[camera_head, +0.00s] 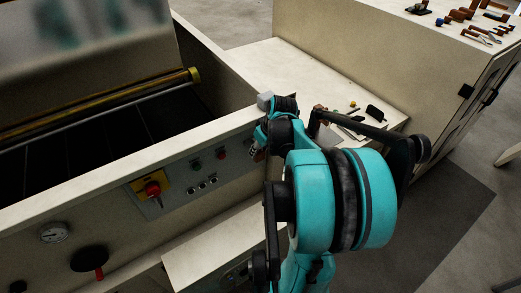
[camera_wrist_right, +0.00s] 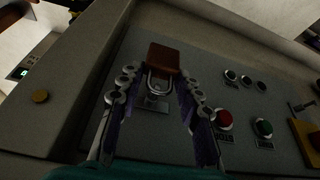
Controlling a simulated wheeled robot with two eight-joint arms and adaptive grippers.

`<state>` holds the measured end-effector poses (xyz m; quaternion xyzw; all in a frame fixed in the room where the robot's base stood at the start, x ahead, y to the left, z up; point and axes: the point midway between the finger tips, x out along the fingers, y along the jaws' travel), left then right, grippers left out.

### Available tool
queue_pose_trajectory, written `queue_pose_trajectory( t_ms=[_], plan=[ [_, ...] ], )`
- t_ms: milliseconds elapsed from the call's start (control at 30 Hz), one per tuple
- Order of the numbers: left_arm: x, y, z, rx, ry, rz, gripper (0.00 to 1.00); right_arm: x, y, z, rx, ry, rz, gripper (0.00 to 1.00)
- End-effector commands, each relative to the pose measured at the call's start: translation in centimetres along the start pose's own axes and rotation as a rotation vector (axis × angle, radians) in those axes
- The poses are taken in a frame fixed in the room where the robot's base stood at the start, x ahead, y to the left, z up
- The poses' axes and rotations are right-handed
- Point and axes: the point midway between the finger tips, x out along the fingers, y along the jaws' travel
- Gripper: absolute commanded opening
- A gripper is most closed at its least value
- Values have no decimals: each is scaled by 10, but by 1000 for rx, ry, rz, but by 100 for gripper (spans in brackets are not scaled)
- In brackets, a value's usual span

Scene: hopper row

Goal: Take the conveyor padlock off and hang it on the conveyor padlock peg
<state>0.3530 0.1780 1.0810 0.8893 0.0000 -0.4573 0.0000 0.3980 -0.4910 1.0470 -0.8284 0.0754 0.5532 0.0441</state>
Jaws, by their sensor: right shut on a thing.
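The conveyor padlock (camera_wrist_right: 164,58) shows in the right wrist view as a red-brown body with a metal shackle. The shackle lies over a metal hasp plate (camera_wrist_right: 151,103) on the grey control panel, and I cannot tell whether it is still through it. My right gripper (camera_wrist_right: 155,75) has its fingers on either side of the padlock and is shut on it. In the head view my right gripper (camera_head: 257,152) is at the panel's right end, partly hidden by my arm; the padlock is not clear there. My left gripper is out of view.
The panel carries a red button (camera_wrist_right: 223,119), a green button (camera_wrist_right: 263,127) and a red switch on a yellow plate (camera_head: 152,188). The conveyor trough (camera_head: 110,120) lies behind. A light side table (camera_head: 300,70) with small items stands at the back right.

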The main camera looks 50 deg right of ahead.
Motion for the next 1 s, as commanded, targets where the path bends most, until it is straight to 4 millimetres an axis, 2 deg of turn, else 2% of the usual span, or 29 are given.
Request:
queue_pose_trajectory(
  t_ms=[600, 1000],
  plan=[
    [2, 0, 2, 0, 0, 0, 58, 8, 2, -20, 0, 0, 0, 5],
    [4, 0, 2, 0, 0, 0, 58, 11, 2, -21, 1, 0, 0, 5]
  ],
)
